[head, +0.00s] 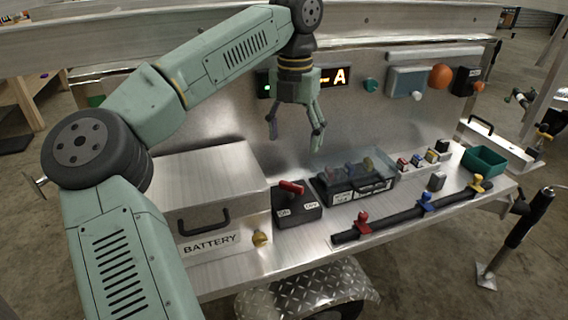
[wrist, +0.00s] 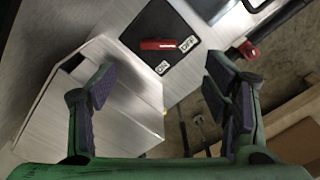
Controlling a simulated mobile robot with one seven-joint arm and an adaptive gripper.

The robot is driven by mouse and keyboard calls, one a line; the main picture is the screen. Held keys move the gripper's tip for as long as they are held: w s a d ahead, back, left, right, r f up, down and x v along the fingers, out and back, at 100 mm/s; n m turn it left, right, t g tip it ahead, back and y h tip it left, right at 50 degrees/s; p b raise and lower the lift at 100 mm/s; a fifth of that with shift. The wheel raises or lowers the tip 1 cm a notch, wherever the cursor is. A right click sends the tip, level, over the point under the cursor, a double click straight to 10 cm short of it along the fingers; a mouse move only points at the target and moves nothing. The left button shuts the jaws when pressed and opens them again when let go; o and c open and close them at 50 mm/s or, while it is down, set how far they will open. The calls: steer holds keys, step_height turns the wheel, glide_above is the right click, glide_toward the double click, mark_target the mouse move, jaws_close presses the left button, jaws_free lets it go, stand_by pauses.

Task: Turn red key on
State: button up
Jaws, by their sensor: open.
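The red key (head: 291,187) sits on top of a black switch box (head: 297,211) marked ON and OFF, on the aluminium bench right of the battery box. In the wrist view the red key (wrist: 158,44) lies across the black plate, between the ON label (wrist: 162,67) and the OFF label (wrist: 187,44). My gripper (head: 296,136) hangs above and behind the switch box in the head view, fingers pointing down, apart from the key. In the wrist view its two fingers (wrist: 162,84) are spread wide with nothing between them.
The battery box (head: 205,174) with a black handle stands left of the switch. A clear-lidded black case (head: 357,182) stands close on its right. A black pipe with red, blue and yellow valves (head: 400,214) runs along the front edge. A green bin (head: 484,166) is farther right.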

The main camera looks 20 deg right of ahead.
mark_target(291, 190)
step_height(291, 190, down, 12)
steer(key=shift+r, duration=0.1)
stand_by(0.5)
steer(key=shift+c, duration=0.6)
steer(key=c, duration=1)
